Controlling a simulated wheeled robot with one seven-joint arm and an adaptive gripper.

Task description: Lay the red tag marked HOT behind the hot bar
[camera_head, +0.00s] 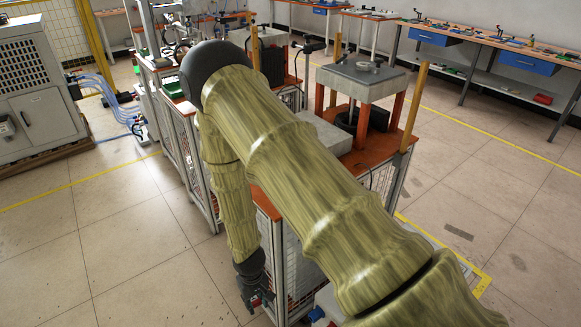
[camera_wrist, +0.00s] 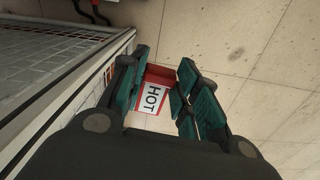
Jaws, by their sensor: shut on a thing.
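The red tag (camera_wrist: 152,98) has a white face with HOT in black letters. It sits between the teal fingers of my gripper (camera_wrist: 163,70) in the wrist view, and the gripper is shut on it. In the head view my gripper (camera_head: 256,298) hangs low beside the left side of the caged bench, above the floor, with a bit of red at its tip. I cannot make out the hot bar in either view.
The bench (camera_head: 408,150) has an orange top, mesh sides and yellow posts. A grey block (camera_head: 362,80) stands raised on it. A grey cabinet (camera_head: 38,85) stands at far left. The tiled floor (camera_head: 130,245) left of the bench is clear. My arm hides part of the bench.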

